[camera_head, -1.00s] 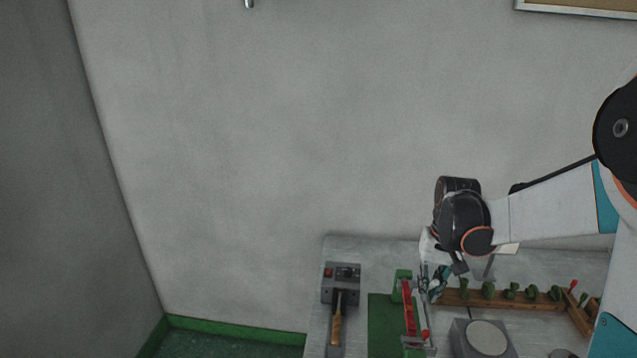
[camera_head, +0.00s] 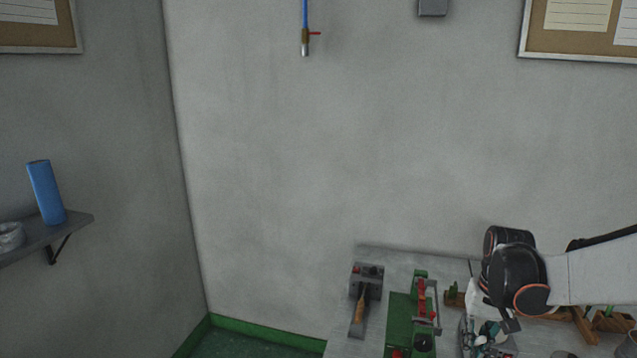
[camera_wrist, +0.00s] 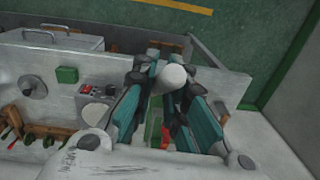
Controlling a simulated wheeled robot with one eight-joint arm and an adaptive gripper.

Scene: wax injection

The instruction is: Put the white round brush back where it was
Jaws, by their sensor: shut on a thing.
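The white round brush shows in the wrist view as a smooth white rounded shape (camera_wrist: 172,77) between the teal fingers. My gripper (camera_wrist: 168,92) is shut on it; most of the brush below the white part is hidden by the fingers. In the head view my gripper (camera_head: 480,338) is low at the right, over the workbench (camera_head: 385,262), just right of the green-and-red device (camera_head: 423,315).
A grey box with a wooden-handled tool (camera_head: 361,303) sits at the bench's left end. A wooden rack (camera_wrist: 42,131) with green and red pieces shows in the wrist view, near a small green block (camera_wrist: 67,75). A shelf (camera_head: 45,238) with a blue roll is on the left wall.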

